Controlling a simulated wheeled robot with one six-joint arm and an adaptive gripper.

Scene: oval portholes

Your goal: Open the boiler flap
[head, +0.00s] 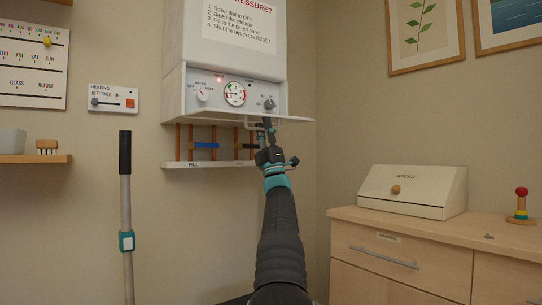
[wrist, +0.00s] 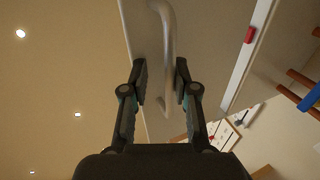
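The white boiler (head: 225,45) hangs on the back wall. Its flap (head: 190,116) is swung down and sticks out nearly level from the bottom edge. The control panel (head: 215,92) behind it is exposed, with a gauge, two knobs and a lit red lamp. My gripper (head: 267,130) is under the flap's front, right of its middle. In the wrist view the flap's underside (wrist: 205,65) carries a grey bar handle (wrist: 168,50). My fingers (wrist: 161,85) are apart, on either side of the handle; whether either touches it I cannot tell.
Copper pipes (head: 178,142) with a blue tap (head: 205,145) run below the boiler above a labelled ledge (head: 205,164). A drawer cabinet (head: 430,245) with a bread box (head: 412,190) stands right. A pole (head: 126,215) stands left. A heating switch (head: 112,99) is on the wall.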

